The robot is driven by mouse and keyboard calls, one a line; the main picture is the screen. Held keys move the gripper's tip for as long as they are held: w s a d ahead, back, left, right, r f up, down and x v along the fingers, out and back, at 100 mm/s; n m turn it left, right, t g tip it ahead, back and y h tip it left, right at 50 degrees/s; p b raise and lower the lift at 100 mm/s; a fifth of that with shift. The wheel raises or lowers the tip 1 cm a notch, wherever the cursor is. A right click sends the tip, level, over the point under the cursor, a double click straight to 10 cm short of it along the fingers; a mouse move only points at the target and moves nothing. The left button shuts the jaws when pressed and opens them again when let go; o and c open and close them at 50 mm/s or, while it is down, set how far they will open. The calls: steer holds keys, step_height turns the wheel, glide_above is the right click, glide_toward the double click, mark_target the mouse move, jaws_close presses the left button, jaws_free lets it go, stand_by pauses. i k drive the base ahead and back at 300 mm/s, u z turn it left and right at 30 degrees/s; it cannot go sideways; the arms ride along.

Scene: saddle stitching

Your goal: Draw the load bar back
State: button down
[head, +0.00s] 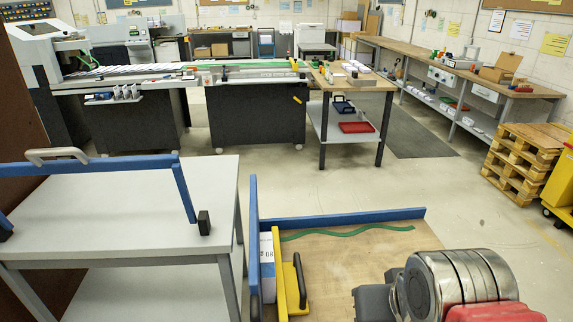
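A yellow upright bar (279,275) with a black handle (299,281) stands on the wooden deck (345,260) at the bottom centre; it looks like the load bar. It stands right beside a white carton (267,262) with printed marks, between the bar and the blue side rail (254,240). I cannot tell whether the bar touches the carton. My arm shows at the bottom right, over the deck's right side, with silver and red parts. My gripper's fingers are not visible.
A green strap (350,232) lies along the deck's back blue rail (340,218). A grey table (120,200) with a blue frame (95,166) and grey handle (56,155) stands at left. Pallets (523,165) stand at right. The floor beyond the deck is clear.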

mark_target(291, 295)
steer(key=k, duration=1.35)
steer(key=u, duration=0.6)
steer(key=i, duration=1.85)
steer(key=z, duration=0.4)
